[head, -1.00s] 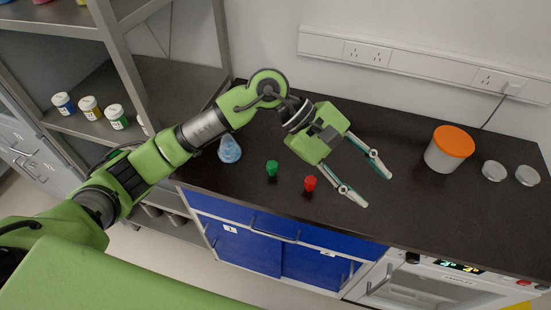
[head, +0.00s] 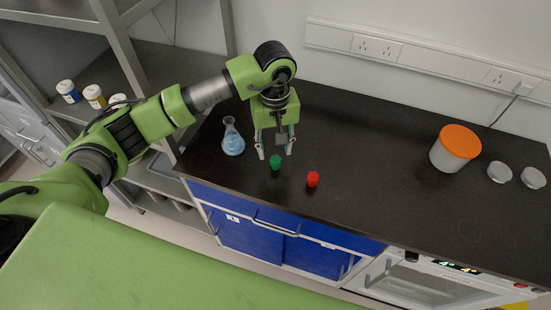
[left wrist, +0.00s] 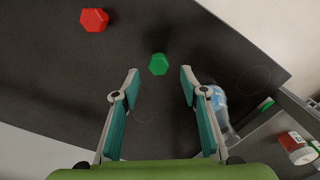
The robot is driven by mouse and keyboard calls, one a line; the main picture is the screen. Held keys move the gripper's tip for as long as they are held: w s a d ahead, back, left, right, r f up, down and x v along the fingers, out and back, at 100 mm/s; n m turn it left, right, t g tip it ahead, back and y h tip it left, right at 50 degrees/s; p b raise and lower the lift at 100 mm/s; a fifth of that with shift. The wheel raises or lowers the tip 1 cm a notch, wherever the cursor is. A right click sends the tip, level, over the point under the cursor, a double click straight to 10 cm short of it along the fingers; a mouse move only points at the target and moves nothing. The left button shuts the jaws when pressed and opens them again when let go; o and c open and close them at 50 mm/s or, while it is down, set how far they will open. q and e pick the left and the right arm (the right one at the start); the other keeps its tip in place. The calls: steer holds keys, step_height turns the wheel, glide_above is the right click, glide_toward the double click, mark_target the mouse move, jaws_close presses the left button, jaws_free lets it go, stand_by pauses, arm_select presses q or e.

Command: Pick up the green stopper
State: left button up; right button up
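The green stopper (head: 275,162) stands on the black counter (head: 370,170) near its front edge. It also shows in the left wrist view (left wrist: 158,64), ahead of and between the fingertips. My left gripper (head: 275,152) is open and empty, with its fingers pointing down toward the stopper. In the left wrist view the gripper (left wrist: 160,72) has a wide gap between its fingers, and nothing is held. My right gripper is not in view.
A red stopper (head: 313,179) stands to the right of the green one. A flask with blue contents (head: 232,138) stands close on the left. An orange-lidded container (head: 455,148) and two small round dishes (head: 516,175) are far right. The counter between is clear.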

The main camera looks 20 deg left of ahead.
mark_target(276, 159)
arm_select(q)
step_height(276, 159, down, 5)
steer(key=p, duration=0.3)
steer(key=shift+d+f, duration=0.1)
steer(key=shift+d, duration=0.05)
steer(key=shift+f, duration=0.25)
steer(key=c, duration=0.8)
